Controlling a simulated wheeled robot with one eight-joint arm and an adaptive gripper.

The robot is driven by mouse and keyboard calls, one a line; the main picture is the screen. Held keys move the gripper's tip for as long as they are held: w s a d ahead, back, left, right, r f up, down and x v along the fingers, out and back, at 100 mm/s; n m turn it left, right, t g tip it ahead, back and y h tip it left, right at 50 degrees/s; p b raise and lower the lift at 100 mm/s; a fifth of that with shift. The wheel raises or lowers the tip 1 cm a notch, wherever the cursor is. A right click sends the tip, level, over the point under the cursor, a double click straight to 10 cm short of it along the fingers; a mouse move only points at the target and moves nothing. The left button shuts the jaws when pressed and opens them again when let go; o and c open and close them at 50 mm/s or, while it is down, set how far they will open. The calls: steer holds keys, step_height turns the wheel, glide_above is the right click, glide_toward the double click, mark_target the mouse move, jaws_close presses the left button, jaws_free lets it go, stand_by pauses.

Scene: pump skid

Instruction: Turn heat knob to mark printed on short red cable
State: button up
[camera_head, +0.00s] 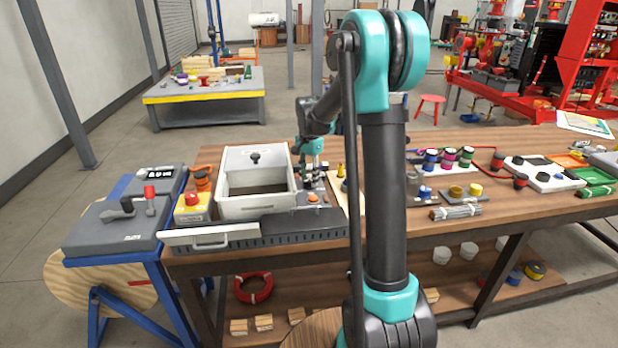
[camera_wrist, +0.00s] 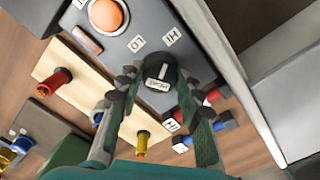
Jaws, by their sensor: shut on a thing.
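In the wrist view the black heat knob (camera_wrist: 160,70) stands on a grey panel (camera_wrist: 115,50). It has a white pointer line and a white printed label on its near side. White tags reading LO (camera_wrist: 136,43) and HI (camera_wrist: 171,36) lie above it. My gripper (camera_wrist: 157,78) has a finger on each side of the knob and is shut on it. A short red cable (camera_wrist: 212,97) lies right of the right finger, partly hidden by it. A white tag (camera_wrist: 171,123) at its end bears a dark print, only partly readable. In the head view my gripper (camera_head: 312,168) is small, at the panel.
In the wrist view an orange button (camera_wrist: 106,15), a blue-ended cable (camera_wrist: 224,122), and a pale board with a red peg (camera_wrist: 56,80) and yellow peg (camera_wrist: 142,144) are close by. In the head view a white open bin (camera_head: 256,207) stands left of my gripper.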

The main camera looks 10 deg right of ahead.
mark_target(309, 179)
steer(key=o, duration=1.2)
steer(key=shift+c, duration=0.2)
steer(key=shift+r, duration=0.15)
step_height(309, 179, up, 12)
